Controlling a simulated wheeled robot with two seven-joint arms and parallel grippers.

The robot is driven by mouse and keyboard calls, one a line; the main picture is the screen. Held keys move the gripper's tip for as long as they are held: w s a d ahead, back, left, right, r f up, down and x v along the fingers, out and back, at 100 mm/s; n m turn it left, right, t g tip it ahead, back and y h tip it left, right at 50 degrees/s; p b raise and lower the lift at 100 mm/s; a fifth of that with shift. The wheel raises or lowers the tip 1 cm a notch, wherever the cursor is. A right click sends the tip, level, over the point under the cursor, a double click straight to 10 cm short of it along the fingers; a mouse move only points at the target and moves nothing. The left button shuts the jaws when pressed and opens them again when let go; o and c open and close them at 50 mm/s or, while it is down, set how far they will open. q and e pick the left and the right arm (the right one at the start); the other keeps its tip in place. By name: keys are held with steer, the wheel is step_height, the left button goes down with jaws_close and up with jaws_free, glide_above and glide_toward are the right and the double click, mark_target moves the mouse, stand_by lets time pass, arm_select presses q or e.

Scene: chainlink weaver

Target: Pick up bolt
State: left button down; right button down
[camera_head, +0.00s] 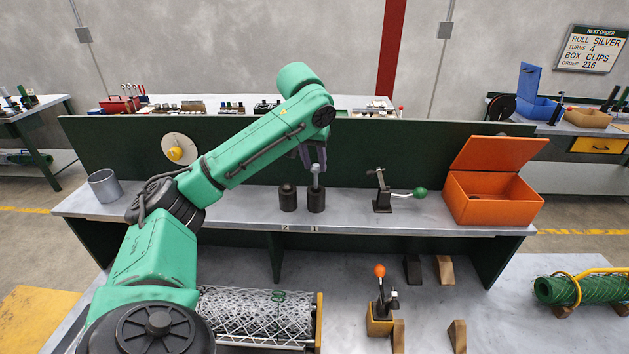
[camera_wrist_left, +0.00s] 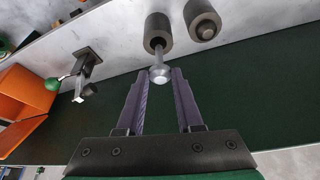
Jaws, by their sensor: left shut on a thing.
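The bolt (camera_head: 316,171) is silver, with a rounded head and a thin shank. It stands upright at the mouth of the dark cylindrical holder (camera_head: 316,199) behind the label 1. In the left wrist view the bolt's head (camera_wrist_left: 160,75) is between my fingertips, and its shank runs into the holder (camera_wrist_left: 157,34). How deep the shank sits is hidden. My left gripper (camera_head: 314,158) is shut on the bolt from above; it also shows in the left wrist view (camera_wrist_left: 161,72). My right gripper is not in view.
A second dark holder (camera_head: 287,197) stands close on the left. A green-knobbed lever clamp (camera_head: 384,195) and an open orange box (camera_head: 490,198) are to the right on the shelf. A grey cup (camera_head: 104,186) is at the far left. A green panel (camera_head: 400,148) rises behind.

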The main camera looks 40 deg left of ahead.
mark_target(315, 167)
arm_select(q)
step_height(315, 167, up, 14)
steer(key=shift+p, duration=0.35)
steer(key=shift+w, duration=0.1)
